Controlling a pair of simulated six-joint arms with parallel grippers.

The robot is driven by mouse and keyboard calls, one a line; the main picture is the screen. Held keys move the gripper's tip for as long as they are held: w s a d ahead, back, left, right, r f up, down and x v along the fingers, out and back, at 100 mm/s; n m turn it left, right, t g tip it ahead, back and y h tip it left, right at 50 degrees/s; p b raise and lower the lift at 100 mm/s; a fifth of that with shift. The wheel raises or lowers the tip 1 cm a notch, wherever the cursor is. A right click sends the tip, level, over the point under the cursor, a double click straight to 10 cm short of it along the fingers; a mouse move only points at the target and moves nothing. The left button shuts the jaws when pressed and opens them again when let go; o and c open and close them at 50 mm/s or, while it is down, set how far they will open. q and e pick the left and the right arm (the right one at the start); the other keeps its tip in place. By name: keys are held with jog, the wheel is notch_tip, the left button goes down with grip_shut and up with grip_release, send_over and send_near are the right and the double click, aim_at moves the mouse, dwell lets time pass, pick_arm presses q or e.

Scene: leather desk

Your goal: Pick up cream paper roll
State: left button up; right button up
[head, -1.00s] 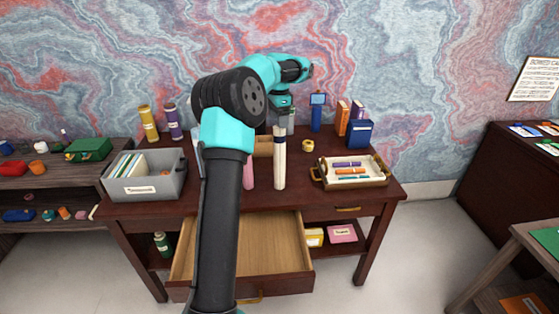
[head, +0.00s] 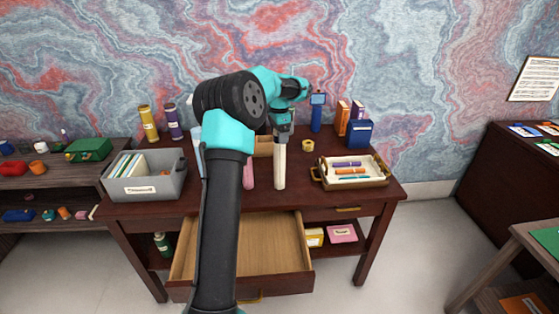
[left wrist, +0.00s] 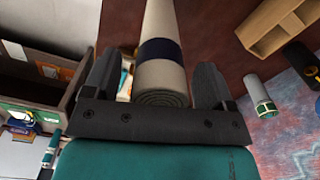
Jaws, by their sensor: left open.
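The cream paper roll (head: 280,168) stands upright on the dark wooden desk, near its middle. Its upper part is hidden by my gripper in the head view. In the left wrist view the roll (left wrist: 165,75), with a dark navy band, lies between the two fingers, its spiral end close to the palm. My left gripper (head: 281,138) is open, pointing down over the top of the roll, one finger on each side. It also shows in the left wrist view (left wrist: 158,75). My right gripper is not in view.
A pink roll (head: 248,172) stands left of the cream roll, partly behind my arm. A grey file box (head: 145,187) is at the left, a tray with markers (head: 352,183) at the right. A drawer (head: 270,245) is open at the front. Yellow tape (head: 307,145) lies behind.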

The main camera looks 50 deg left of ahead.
pick_arm(q)
jog(key=shift+c, duration=0.3)
jog(key=c, duration=1.3)
jog(key=shift+o, duration=0.2)
